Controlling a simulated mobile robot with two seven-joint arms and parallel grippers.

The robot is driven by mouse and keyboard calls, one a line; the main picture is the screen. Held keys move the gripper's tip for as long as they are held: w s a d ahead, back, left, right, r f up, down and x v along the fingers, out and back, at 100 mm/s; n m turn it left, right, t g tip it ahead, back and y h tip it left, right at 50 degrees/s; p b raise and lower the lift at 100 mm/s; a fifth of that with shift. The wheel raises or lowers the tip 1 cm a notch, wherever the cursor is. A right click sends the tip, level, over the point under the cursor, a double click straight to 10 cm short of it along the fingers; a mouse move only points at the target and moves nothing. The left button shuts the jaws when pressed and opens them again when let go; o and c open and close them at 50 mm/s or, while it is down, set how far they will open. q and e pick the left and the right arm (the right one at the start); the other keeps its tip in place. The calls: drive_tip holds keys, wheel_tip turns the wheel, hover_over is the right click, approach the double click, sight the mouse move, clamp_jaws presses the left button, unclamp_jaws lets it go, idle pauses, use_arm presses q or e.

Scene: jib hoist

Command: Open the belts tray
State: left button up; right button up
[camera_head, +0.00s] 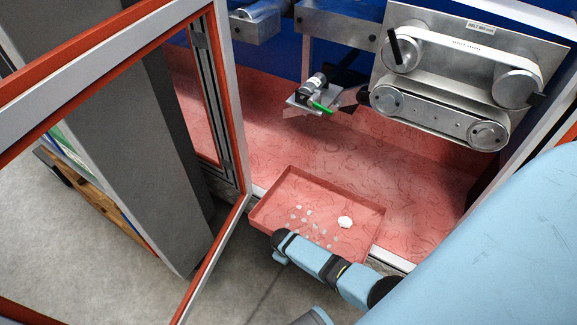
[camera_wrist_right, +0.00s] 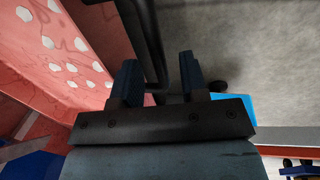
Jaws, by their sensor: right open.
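A shallow red tray (camera_head: 262,212) juts out past the front sill of the red-floored cabinet. Small pale pieces and one larger white lump lie in it. The tray also shows at the left of the right wrist view (camera_wrist_right: 95,42), with pale spots. My right arm reaches to the tray's front edge; its gripper is hidden in the head view. In the wrist view my right gripper (camera_wrist_right: 160,82) is open, with a dark bar handle (camera_wrist_right: 148,40) running between or just beyond its fingers. Contact cannot be told. My left gripper is not in view.
A red-framed door (camera_head: 228,95) stands open at the left, close to the tray. A metal plate with belts and pulleys (camera_head: 462,75) hangs at the upper right. A small fixture with a green part (camera_head: 315,98) sits behind the tray. Grey floor (camera_head: 90,240) lies in front.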

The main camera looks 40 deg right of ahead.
use_arm(q)
drive_tip(key=p, duration=0.3)
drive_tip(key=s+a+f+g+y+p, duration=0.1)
drive_tip(key=p, duration=0.2)
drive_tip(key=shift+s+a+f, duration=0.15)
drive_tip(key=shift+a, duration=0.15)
use_arm(e)
wheel_tip(320, 180, up, 13)
drive_tip(key=s+a, duration=0.1)
drive_tip(key=a, duration=0.1)
drive_tip(key=shift+a+r, duration=0.2)
